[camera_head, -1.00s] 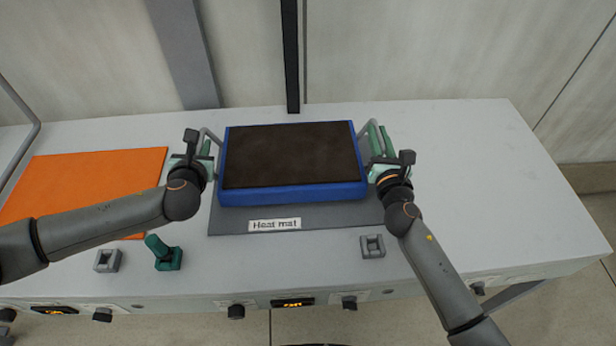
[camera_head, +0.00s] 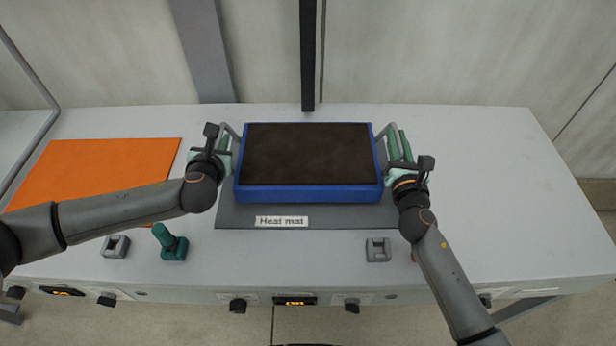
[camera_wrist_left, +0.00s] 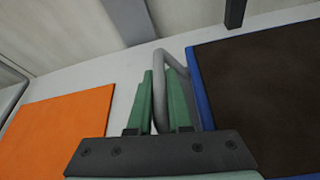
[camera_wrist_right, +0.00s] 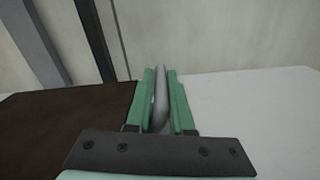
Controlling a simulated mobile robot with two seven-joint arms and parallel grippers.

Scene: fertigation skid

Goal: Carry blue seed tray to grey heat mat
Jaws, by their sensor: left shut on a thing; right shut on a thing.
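The blue seed tray (camera_head: 310,194), filled with dark soil (camera_head: 308,152), is level between my two grippers over the grey heat mat (camera_head: 345,216). The mat's front strip and its "Heat mat" label show; the rest is hidden under the tray. I cannot tell whether the tray touches the mat. My left gripper (camera_head: 224,147) is shut on the tray's left grey handle, which also shows in the left wrist view (camera_wrist_left: 171,68). My right gripper (camera_head: 394,152) is shut on the right handle, seen between its green fingers in the right wrist view (camera_wrist_right: 160,88).
An orange mat (camera_head: 95,170) lies on the bench at left. A green lever (camera_head: 170,243) and grey brackets (camera_head: 115,247) (camera_head: 378,250) stand near the front edge. A dark post (camera_head: 308,60) rises behind the tray. The bench's right side (camera_head: 480,180) is clear.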

